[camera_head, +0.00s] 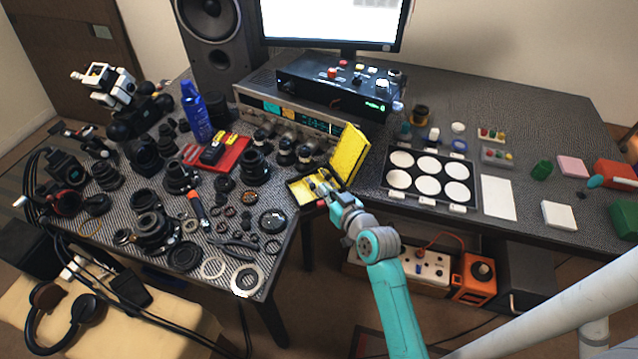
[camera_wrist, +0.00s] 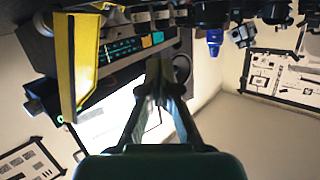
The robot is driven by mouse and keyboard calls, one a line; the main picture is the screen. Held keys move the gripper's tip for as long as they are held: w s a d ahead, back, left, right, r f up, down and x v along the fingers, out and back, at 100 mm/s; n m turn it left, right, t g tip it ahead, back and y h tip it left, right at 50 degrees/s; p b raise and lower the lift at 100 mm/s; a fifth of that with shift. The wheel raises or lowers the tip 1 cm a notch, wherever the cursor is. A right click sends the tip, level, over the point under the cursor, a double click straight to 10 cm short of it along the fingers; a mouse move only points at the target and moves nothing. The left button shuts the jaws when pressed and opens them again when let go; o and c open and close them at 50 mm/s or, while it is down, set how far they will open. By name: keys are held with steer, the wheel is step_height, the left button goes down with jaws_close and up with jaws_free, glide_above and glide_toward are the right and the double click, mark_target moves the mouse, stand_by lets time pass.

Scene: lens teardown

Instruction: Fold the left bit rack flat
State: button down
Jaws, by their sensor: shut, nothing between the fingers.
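A yellow case (camera_head: 349,154) stands open near the front edge of the table, its lid raised on the right. Its low yellow base (camera_head: 304,190) lies to the left of the lid. Small dark parts show in the base, but I cannot make out the left bit rack or its angle. My gripper (camera_head: 322,186) is over the base, close to the lid's left side. Whether it touches anything there is unclear. In the wrist view, which looks upside down, my gripper (camera_wrist: 160,85) is shut and empty, and the yellow lid (camera_wrist: 78,62) is at upper left.
Lens parts and rings crowd the table to the left, with pliers (camera_head: 232,241) near the case. A red tray (camera_head: 236,150) lies behind. A black case with white discs (camera_head: 388,197) is to the right. An instrument (camera_head: 284,118) and a monitor stand behind.

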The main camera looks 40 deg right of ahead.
steer(key=shift+v, duration=1)
steer(key=s+a+f, duration=0.3)
steer(key=s+a, duration=0.3)
steer(key=s, duration=0.4)
steer(key=s+a+f, duration=0.2)
steer(key=s+a, duration=0.3)
steer(key=s, duration=0.5)
steer(key=s+a+r+n+y, duration=0.1)
steer(key=s+a+r, duration=0.2)
steer(key=s, duration=0.6)
steer(key=s+a+r+n+y, duration=0.1)
steer(key=s+a+r, duration=0.1)
steer(key=s+r, duration=0.3)
steer(key=s, duration=0.4)
steer(key=shift+a+n, duration=0.3)
steer(key=shift+a, duration=0.05)
steer(key=shift+r, duration=0.1)
